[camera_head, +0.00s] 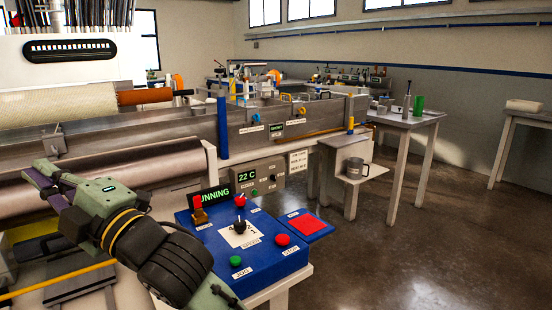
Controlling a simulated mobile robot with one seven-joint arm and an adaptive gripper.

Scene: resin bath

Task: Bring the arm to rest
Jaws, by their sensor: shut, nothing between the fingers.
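My arm reaches in from the bottom of the head view, with a thick black section and a green wrist banded in yellow. My gripper (40,183) is at its far end at the left, pointing left and away from the blue control box. It is shut and empty. The fingers appear just in front of the large metal roller (135,172); I cannot tell whether they touch it.
The blue control box (262,262) with buttons and a display ending "UNNING" (212,196) stands close right of my arm. A long metal bath (235,132) lies behind. A shelf holds a mug (355,168); a side table (405,121) stands beyond. The floor at right is clear.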

